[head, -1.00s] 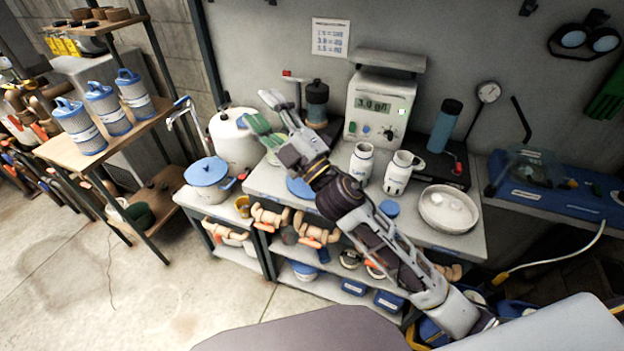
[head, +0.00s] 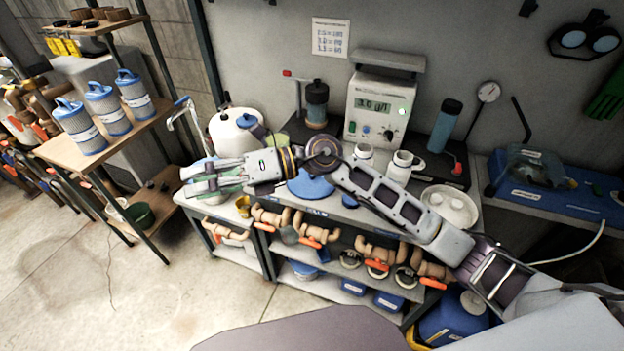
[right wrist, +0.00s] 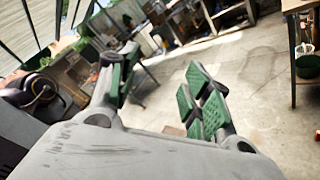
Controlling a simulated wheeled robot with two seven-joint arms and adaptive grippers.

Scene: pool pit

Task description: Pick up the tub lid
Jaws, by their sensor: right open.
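My right arm reaches across the workbench from the lower right in the head view. Its right gripper (head: 188,181) is open and empty, at the left end of the bench. A loose, round blue lid (head: 312,190) lies on the bench top, partly covered by my forearm. Which blue lid is the tub lid is unclear. In the right wrist view the green-padded fingers (right wrist: 158,92) stand apart with nothing between them.
A white jug (head: 230,138) stands behind the gripper. White bottles (head: 402,167), a shallow white dish (head: 450,208) and a meter (head: 378,108) stand along the bench. A wooden shelf (head: 150,122) with blue-topped filter cartridges is at the left. The floor (head: 70,270) at front left is clear.

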